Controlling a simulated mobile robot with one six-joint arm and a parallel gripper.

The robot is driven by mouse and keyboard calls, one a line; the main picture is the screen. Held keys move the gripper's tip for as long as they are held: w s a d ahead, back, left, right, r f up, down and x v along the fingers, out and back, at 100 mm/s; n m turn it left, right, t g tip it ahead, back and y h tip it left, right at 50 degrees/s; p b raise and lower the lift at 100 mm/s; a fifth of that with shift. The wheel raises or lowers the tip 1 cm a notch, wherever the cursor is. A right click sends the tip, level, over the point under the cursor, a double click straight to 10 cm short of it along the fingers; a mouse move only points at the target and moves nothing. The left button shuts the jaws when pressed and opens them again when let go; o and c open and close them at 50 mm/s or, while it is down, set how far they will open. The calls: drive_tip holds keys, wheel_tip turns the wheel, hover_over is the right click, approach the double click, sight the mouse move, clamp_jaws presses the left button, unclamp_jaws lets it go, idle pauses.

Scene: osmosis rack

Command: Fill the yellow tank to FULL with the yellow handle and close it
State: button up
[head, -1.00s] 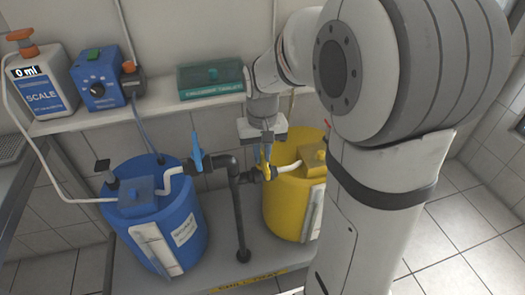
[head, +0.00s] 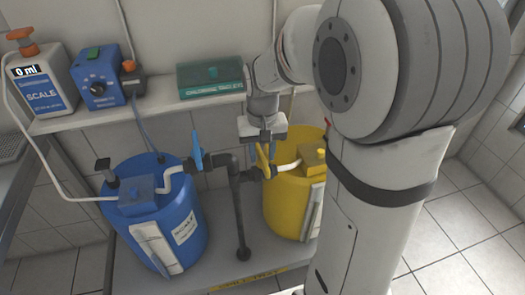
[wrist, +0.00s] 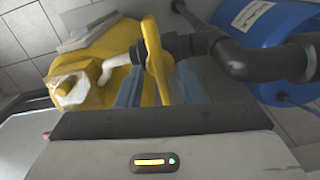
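The yellow handle (head: 263,158) sits on the dark pipe at the yellow tank (head: 285,200). It stands up at a slant, much like the blue handle (head: 197,153). In the wrist view the yellow handle (wrist: 155,60) rises between the two blue fingers of my gripper (wrist: 158,88). The fingers look apart, one on each side of the handle, with a narrow gap at the right one. My gripper (head: 266,148) points down over the handle in the head view. The yellow tank's front is partly hidden by my arm, and I cannot read its level.
The blue tank (head: 165,225) stands at the left, with dark pipes (head: 238,195) between the tanks. A shelf above holds a scale (head: 42,85) reading 0 ml, a blue dosing box (head: 98,78) and a green box (head: 210,80). The floor at right is clear.

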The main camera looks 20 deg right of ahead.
sight(262, 156)
wheel_tip(262, 156, up, 7)
drive_tip(key=shift+r+p, duration=0.15)
drive_tip(key=shift+p, duration=0.35)
drive_tip(key=shift+r, duration=0.25)
